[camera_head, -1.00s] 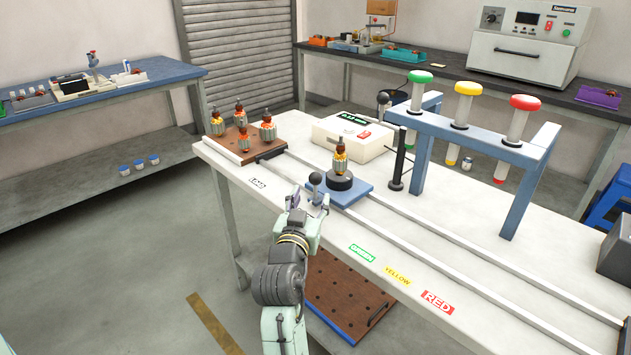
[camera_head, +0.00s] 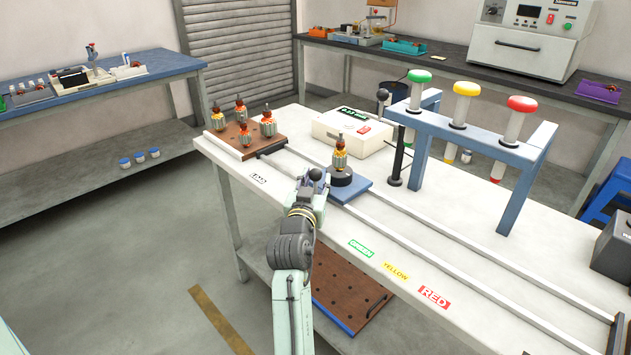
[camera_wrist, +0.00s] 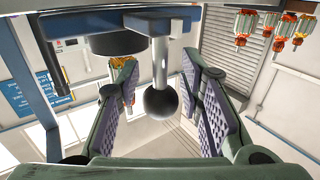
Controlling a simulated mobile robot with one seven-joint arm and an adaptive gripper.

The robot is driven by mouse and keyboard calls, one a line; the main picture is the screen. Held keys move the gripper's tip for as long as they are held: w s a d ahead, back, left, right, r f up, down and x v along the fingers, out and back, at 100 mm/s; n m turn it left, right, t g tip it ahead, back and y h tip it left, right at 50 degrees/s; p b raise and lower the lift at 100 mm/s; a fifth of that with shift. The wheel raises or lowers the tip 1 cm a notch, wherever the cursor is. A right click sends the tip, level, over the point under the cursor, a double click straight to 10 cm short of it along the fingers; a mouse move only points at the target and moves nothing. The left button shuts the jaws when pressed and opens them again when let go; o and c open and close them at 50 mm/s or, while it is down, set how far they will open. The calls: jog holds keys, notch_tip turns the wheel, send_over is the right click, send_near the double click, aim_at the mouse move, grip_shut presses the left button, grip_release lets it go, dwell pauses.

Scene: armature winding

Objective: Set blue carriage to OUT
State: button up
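The blue carriage (camera_head: 352,188) sits on two pale rails near their left part. It bears a black round base and a copper-wound armature (camera_head: 339,158). A black ball knob (camera_head: 316,174) stands at its near left side. My gripper (camera_head: 311,184) is at this knob and partly hides it and the carriage's near edge. In the wrist view, the knob (camera_wrist: 161,101) on its pale post hangs between the spread fingers of my gripper (camera_wrist: 160,85), with gaps on both sides. The black base (camera_wrist: 118,44) shows beyond.
A brown board (camera_head: 246,134) with several armatures is at the rails' left end. A black post (camera_head: 397,160) and a blue frame (camera_head: 470,133) with green, yellow and red plungers stand behind the rails. A small label (camera_head: 259,178) on the table's near edge is hard to read.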

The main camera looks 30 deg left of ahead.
grip_shut()
jog(key=shift+d, duration=0.15)
dwell(0.5)
